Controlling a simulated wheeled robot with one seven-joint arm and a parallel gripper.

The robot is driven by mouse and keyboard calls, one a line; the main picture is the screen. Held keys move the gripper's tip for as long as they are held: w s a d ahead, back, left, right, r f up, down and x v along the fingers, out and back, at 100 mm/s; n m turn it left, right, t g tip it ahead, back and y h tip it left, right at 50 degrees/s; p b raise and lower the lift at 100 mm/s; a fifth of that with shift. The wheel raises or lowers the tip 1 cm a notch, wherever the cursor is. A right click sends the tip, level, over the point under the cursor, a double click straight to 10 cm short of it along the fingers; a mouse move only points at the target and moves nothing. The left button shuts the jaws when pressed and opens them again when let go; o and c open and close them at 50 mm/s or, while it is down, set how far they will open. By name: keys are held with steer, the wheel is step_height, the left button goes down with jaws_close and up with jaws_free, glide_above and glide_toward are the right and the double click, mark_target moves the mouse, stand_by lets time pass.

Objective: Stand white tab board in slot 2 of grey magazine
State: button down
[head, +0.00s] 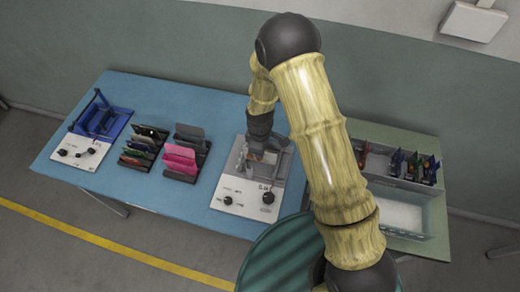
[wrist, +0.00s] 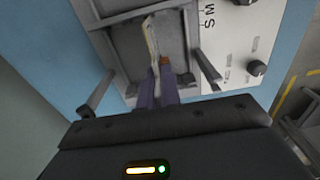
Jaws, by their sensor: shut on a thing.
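My gripper (wrist: 157,72) is shut on a thin whitish board (wrist: 151,42), seen nearly edge-on and slightly tilted in the wrist view. The board is over or inside the grey frame of a test station (wrist: 125,58); I cannot tell whether it touches the bottom. In the head view my gripper (head: 257,146) is down at this grey station (head: 240,190), and the board is mostly hidden. Left of it stands a dark grey rack (head: 184,174) with pink and grey upright boards. A second dark rack (head: 134,163) holds several mixed-coloured boards. I cannot read slot numbers.
A blue station (head: 103,121) with a white knob panel is at the table's left end. A grey compartment bin (head: 408,189) with several upright boards is on the right table. The blue tabletop (head: 160,195) is clear along its front.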

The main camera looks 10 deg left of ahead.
steer(key=shift+f, duration=0.5)
steer(key=c, duration=1.1)
jaws_free()
steer(key=shift+r, duration=0.15)
steer(key=shift+r+p, duration=0.8)
steer(key=shift+r, duration=0.6)
steer(key=shift+r+p, duration=2.1)
steer(key=shift+r, duration=0.95)
